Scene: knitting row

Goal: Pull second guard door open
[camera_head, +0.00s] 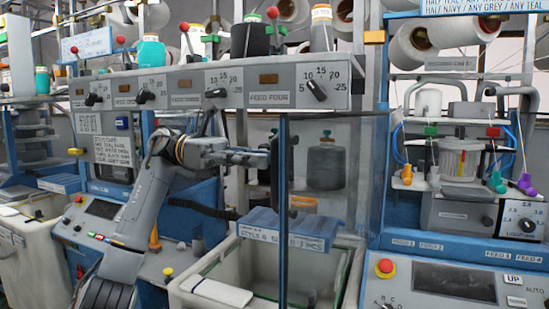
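The guard door (283,215) of the middle knitting machine shows as a thin dark-blue upright edge below the control panel. Its clear pane is hard to make out, and I cannot tell how far it stands open. My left gripper (262,157) reaches in from the left, level and pointing right, with its fingertips at the upper part of this upright. The fingers overlap the dark parts there, so I cannot tell whether they are closed on a handle. My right gripper is not in view.
A dial panel (215,87) runs just above my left gripper. A pale bin (215,262) with a blue labelled tray (290,229) stands below. At right is another machine with a red button (385,268). Yarn cones (321,28) stand above the panel.

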